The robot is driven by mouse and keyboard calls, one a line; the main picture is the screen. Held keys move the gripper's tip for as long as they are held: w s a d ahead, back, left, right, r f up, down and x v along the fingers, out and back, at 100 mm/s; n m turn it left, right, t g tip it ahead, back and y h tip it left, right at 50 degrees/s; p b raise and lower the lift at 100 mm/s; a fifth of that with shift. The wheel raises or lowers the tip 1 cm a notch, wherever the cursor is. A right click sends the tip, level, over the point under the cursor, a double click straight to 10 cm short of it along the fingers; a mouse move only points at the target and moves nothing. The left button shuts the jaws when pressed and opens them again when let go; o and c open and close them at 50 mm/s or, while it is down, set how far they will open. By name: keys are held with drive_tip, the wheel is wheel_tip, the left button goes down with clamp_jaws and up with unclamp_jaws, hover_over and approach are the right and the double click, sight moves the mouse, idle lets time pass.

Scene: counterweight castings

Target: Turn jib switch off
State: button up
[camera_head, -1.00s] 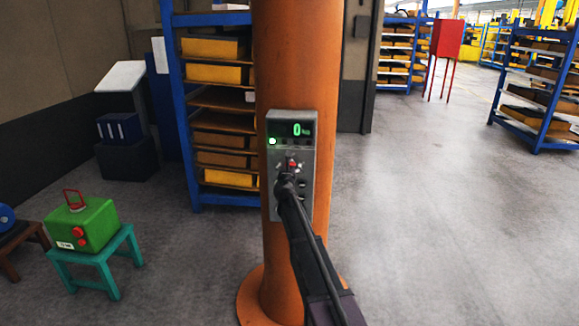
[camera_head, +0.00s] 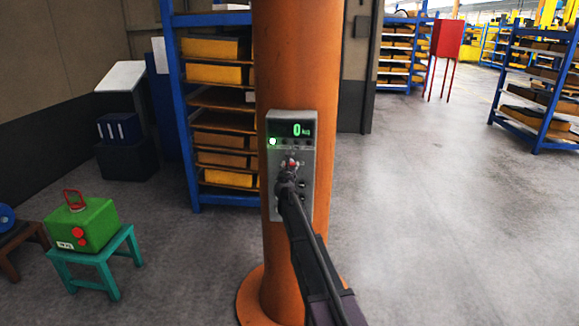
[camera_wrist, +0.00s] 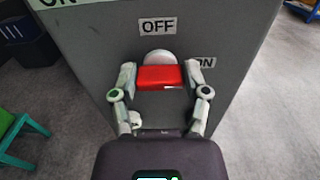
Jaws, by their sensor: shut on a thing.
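The grey control box (camera_head: 292,130) is mounted on the orange column, with a lit green lamp and a display reading 0 kg. In the wrist view, the jib switch's red handle (camera_wrist: 161,77) sits between my gripper's fingers (camera_wrist: 161,83), which are shut on it. A pale round hub shows behind the handle, just under the OFF label (camera_wrist: 157,26). The ON label (camera_wrist: 202,62) is to the right, partly covered by a finger. In the head view, my gripper (camera_head: 290,174) reaches the box front and hides most of the switch.
The orange column (camera_head: 297,60) stands in front of a blue shelf rack (camera_head: 180,110). A green block (camera_head: 88,222) with a red handle rests on a teal stool (camera_head: 112,248) at the left. The floor to the right is open.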

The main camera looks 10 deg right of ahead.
drive_tip(key=shift+n, duration=0.5)
drive_tip(key=n, duration=0.3)
drive_tip(key=shift+a+n, duration=0.1)
drive_tip(key=shift+n, duration=0.2)
drive_tip(key=n, duration=0.4)
drive_tip(key=shift+w, duration=0.1)
drive_tip(key=n, duration=0.5)
drive_tip(key=shift+a+f, duration=0.1)
drive_tip(key=n, duration=0.4)
drive_tip(key=shift+f, duration=0.1)
drive_tip(key=shift+n, duration=0.3)
drive_tip(key=o, duration=1.2)
drive_tip(key=shift+c, duration=0.2)
